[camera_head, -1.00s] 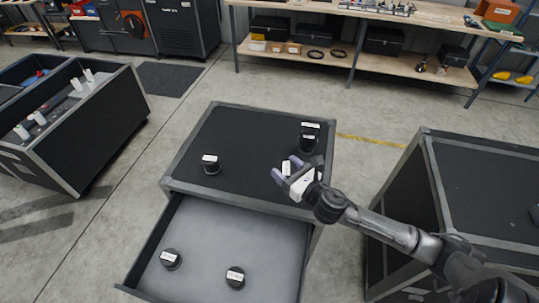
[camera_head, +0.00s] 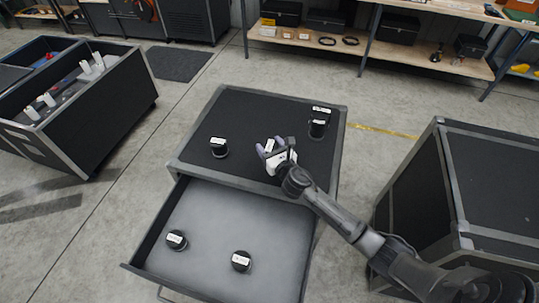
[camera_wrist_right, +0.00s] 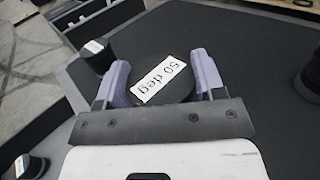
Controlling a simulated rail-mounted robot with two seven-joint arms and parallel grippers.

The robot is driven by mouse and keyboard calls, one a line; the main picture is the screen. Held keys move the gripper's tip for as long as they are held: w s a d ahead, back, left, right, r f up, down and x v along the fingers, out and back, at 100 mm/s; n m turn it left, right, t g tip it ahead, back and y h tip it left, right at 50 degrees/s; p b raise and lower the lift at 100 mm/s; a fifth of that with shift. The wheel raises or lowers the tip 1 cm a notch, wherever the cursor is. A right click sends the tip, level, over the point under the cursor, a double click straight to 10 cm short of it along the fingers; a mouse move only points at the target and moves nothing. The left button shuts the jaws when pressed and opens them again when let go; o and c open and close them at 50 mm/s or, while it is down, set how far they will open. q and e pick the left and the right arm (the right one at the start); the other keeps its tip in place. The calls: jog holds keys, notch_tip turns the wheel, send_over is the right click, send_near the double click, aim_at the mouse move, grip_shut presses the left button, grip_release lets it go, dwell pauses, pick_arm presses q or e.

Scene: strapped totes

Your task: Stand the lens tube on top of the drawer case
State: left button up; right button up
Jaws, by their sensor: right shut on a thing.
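The drawer case has a black top (camera_head: 255,112) with a grey rim, and its drawer (camera_head: 208,205) is pulled open. My right gripper (camera_head: 269,149) is over the middle of the top, shut on a black lens tube with a white label. In the right wrist view the tube (camera_wrist_right: 183,92) sits between the purple fingers, its label reading "50 deg". Whether its base touches the top is hidden. Another labelled black cylinder (camera_head: 219,149) stands on the top to the left. My left gripper is not in view.
Labelled black items (camera_head: 317,129) stand at the back right of the top. Two black cylinders, one left (camera_head: 176,241) and one right (camera_head: 241,262), are in the drawer. A black case (camera_head: 430,180) stands at right, an open tote (camera_head: 105,120) at left.

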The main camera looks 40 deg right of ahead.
notch_tip(320, 180, down, 4)
jog(key=shift+r+b, duration=0.2)
jog(key=shift+b, duration=0.55)
jog(key=shift+f, duration=0.3)
